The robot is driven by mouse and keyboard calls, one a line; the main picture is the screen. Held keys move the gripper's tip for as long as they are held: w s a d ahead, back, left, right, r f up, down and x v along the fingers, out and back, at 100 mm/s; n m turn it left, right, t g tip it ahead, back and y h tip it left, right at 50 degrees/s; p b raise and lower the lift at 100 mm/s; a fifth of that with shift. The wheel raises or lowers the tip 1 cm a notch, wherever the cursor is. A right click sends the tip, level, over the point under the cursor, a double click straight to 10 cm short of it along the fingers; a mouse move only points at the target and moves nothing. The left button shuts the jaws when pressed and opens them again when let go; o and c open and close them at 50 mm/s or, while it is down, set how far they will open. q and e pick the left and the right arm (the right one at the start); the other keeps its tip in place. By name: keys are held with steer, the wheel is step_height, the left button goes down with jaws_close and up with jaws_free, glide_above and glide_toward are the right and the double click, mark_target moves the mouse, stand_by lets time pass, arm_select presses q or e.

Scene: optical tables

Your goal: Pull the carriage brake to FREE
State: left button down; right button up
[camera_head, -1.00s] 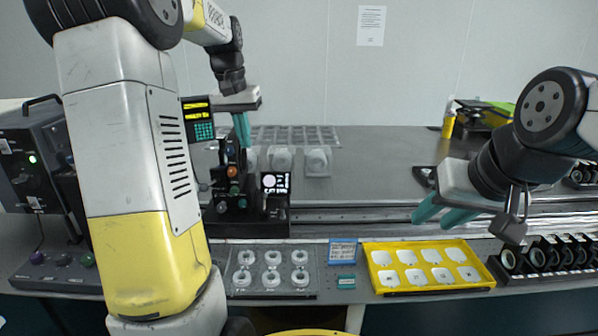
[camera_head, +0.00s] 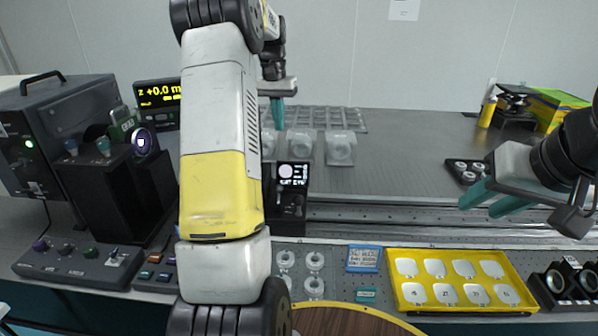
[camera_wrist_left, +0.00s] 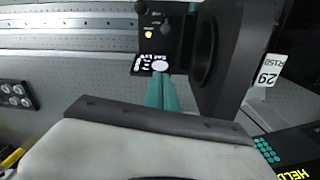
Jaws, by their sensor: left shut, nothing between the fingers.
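The black carriage (camera_head: 288,213) on the rail bears a small black-and-white panel (camera_head: 293,175); my left arm hides most of it in the head view. I cannot tell which part is the brake. My left gripper (camera_head: 276,118) is shut and empty above and behind the carriage; its teal fingers (camera_wrist_left: 160,82) also show in the left wrist view. My right gripper (camera_head: 479,207) is open and empty, above the rail at right.
A display (camera_head: 158,93) stands at left; the wrist view shows HELD (camera_wrist_left: 294,173) on it. A black ring mount (camera_wrist_left: 205,50) is beside my left fingers. A black lens box (camera_head: 120,185), control box (camera_head: 62,125) and yellow tray (camera_head: 460,282) stand around.

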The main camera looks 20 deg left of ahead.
arm_select(q)
glide_above(282, 199)
steer(key=w, duration=0.4)
step_height(282, 199, down, 20)
steer(key=shift+s+a+r, duration=0.15)
steer(key=shift+r, duration=0.1)
steer(key=shift+s+r, duration=0.35)
steer(key=shift+s, duration=0.3)
steer(key=shift+s+r, duration=0.35)
steer(key=shift+s, duration=0.25)
steer(key=shift+s+r, duration=0.15)
steer(key=shift+s, duration=0.4)
